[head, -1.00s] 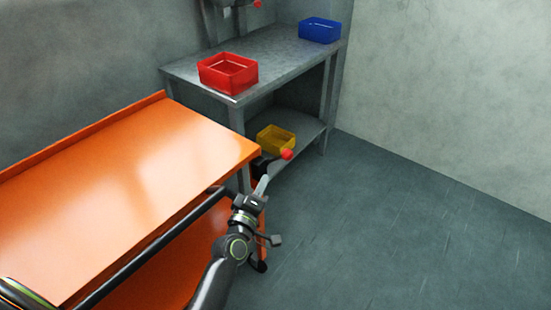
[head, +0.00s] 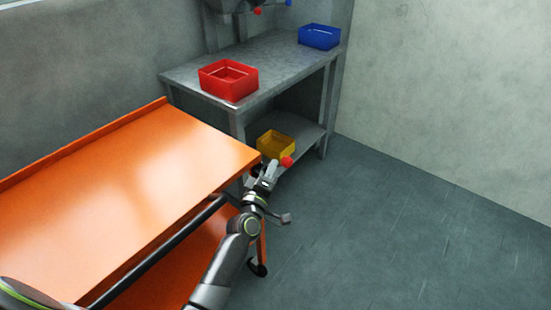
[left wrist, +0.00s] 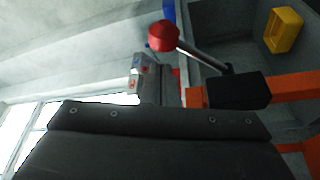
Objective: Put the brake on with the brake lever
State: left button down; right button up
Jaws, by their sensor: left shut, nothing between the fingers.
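The brake lever has a red ball knob (head: 287,161) and stands at the near right corner of the orange cart (head: 130,190). In the left wrist view the red knob (left wrist: 163,36) sits on a grey rod (left wrist: 205,57) that slants from a black block (left wrist: 238,90) on the cart's orange frame. My left gripper (head: 268,176) is shut and empty. It is close beside the lever, just left of and below the knob in the head view, and hides most of the rod there. I cannot tell whether it touches. My right gripper is not in view.
A grey metal bench (head: 270,58) stands behind, with a red bin (head: 228,90) and a blue bin (head: 320,37) on top. A yellow bin (head: 275,148) is on its lower shelf, behind the knob. The cart's dark push bar (head: 150,260) runs along its near side. The floor at right is clear.

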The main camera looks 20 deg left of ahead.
pick_arm(q)
jog(key=shift+w+r, duration=0.2)
jog(key=shift+w, duration=1.3)
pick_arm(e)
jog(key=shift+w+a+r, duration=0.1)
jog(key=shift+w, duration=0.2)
pick_arm(q)
jog(key=shift+d+f, duration=0.1)
